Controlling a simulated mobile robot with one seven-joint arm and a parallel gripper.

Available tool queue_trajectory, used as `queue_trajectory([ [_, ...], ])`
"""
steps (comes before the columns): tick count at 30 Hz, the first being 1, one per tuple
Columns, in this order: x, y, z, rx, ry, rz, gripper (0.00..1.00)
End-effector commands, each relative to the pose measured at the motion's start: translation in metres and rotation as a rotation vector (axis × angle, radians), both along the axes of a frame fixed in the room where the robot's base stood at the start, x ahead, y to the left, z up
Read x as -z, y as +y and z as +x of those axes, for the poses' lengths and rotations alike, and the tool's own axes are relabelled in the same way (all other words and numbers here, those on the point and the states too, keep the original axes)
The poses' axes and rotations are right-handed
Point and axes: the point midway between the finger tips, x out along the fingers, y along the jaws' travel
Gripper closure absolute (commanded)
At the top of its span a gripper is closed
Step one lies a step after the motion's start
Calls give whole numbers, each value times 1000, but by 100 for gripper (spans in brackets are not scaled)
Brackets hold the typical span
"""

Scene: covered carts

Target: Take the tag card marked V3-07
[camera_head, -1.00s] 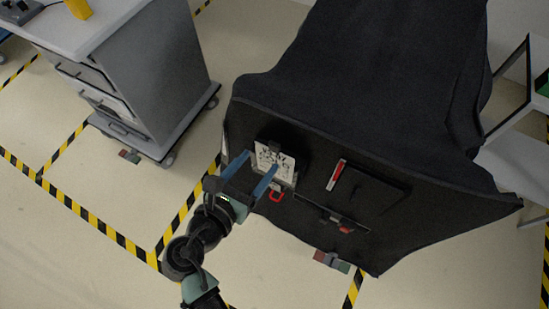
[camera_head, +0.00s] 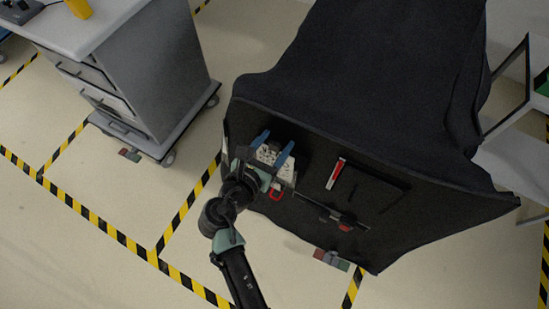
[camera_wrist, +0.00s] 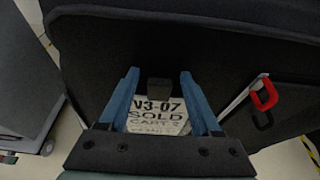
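The white tag card (camera_wrist: 157,115) reads V3-07 and SOLD in the wrist view, with more text below partly cut off by my gripper. It hangs on the front of the black-covered cart, under a dark clip (camera_wrist: 158,88). The card also shows in the head view (camera_head: 268,155). My gripper (camera_wrist: 159,80) is open, with one blue finger on each side of the card. In the head view my gripper (camera_head: 273,148) is at the cart's front panel. I cannot tell whether the fingers touch the card.
The black-covered cart (camera_head: 370,80) fills the centre. A red-and-white handle (camera_head: 336,173) and a dark pouch lie further right on the panel. A grey drawer cart (camera_head: 165,70) stands left; open floor lies between.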

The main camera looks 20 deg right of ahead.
Motion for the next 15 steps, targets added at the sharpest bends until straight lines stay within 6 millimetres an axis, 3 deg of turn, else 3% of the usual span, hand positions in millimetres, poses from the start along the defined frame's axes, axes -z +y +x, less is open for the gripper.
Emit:
queue_trajectory([
  [1, 0, 0, 0, 0, 0, 0, 46],
  [10, 0, 0, 0, 0, 0, 0, 100],
  [15, 0, 0, 0, 0, 0, 0, 100],
])
